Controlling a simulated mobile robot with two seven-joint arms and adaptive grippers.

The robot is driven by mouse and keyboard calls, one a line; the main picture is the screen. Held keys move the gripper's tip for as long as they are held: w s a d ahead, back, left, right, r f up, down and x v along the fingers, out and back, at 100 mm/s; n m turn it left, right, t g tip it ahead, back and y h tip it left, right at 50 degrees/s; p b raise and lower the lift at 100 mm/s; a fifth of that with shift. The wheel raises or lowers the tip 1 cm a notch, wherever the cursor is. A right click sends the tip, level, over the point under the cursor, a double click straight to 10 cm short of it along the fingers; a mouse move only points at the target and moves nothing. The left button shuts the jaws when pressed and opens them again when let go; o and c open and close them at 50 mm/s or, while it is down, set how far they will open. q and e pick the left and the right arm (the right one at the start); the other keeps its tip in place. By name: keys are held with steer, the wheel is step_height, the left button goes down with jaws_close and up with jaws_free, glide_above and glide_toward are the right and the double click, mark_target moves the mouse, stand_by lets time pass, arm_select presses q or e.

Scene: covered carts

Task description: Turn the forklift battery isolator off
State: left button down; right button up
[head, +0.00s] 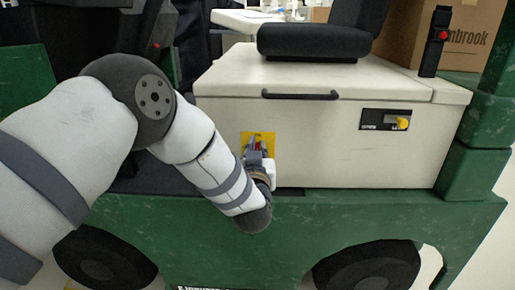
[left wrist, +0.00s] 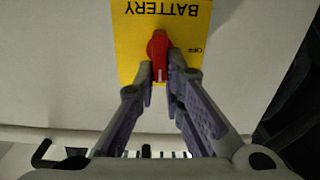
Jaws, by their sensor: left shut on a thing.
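The battery isolator is a red rotary knob (left wrist: 158,48) on a yellow plate (left wrist: 136,62) marked BATTERY, with the word OFF near one edge. The yellow plate (head: 246,138) also shows in the head view, on the cream battery cover of the forklift. My left gripper (head: 257,150) reaches the plate from below. In the left wrist view, the fingers of my left gripper (left wrist: 164,68) are closed on the red knob, one on each side. A white mark shows on the knob's near end, between the fingertips. My right gripper is not in view.
A black seat (head: 315,40) sits on top. The green chassis (head: 330,220) runs below.

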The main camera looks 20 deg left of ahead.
arm_select(q)
steer(key=shift+s+a+f+n+p, duration=0.1)
steer(key=shift+a+f+n+p, duration=0.2)
steer(key=shift+n, duration=2.55)
steer(key=shift+s+a+f+n+p, duration=0.15)
steer(key=shift+a+f+n, duration=0.15)
steer(key=shift+n, duration=2.6)
steer(key=shift+a+f+n+p, duration=0.25)
steer(key=shift+f+n, duration=0.1)
steer(key=shift+n, duration=2.5)
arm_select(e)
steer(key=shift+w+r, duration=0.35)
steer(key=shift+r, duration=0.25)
arm_select(q)
steer(key=shift+d, duration=0.1)
steer(key=c, duration=1.7)
jaws_free()
steer(key=v, duration=1.2)
steer(key=shift+r, duration=0.1)
